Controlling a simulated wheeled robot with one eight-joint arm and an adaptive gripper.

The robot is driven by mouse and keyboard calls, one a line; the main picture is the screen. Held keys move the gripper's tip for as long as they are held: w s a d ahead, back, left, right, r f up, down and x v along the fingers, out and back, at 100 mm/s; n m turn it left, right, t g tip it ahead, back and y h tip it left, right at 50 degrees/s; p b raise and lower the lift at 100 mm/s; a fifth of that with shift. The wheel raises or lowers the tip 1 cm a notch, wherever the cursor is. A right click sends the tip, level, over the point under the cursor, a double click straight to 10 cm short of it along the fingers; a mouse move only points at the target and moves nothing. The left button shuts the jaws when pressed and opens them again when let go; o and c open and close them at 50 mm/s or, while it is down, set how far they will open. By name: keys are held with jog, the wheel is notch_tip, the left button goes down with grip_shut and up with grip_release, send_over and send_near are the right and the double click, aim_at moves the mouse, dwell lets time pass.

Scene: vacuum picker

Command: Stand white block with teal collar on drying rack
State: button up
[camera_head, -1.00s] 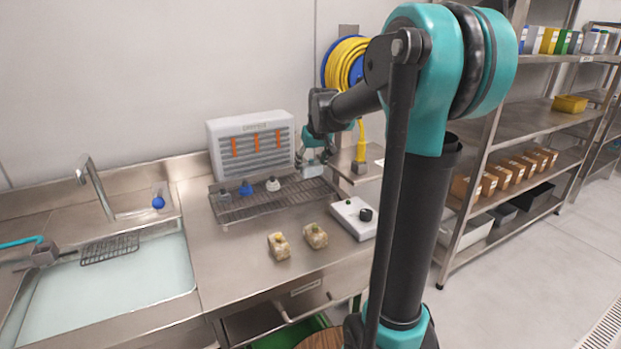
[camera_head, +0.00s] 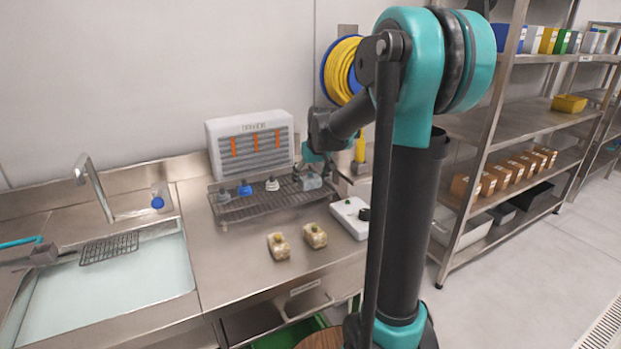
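The drying rack (camera_head: 235,211) is a dark wire rack on the steel counter, in front of a white louvred unit. A pale grey-white block (camera_head: 309,182) is at the rack's right end, low over or on the wires; I cannot tell which. Its collar colour is too small to read. My gripper (camera_head: 325,174) is right beside this block, partly hidden by its own links. I cannot tell whether its fingers are closed on it. On the rack stand a white piece (camera_head: 272,184), a blue-topped piece (camera_head: 245,189) and a grey piece (camera_head: 223,195).
Two tan blocks (camera_head: 279,246) (camera_head: 315,236) sit on the counter before the rack. A sink (camera_head: 120,278) is at left. A yellow hose reel (camera_head: 344,70) hangs on the wall.

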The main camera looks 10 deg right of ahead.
dwell(0.3)
jog(key=v, duration=1.2)
jog(key=shift+w+r, duration=0.1)
jog(key=shift+r, duration=0.05)
dwell(1.9)
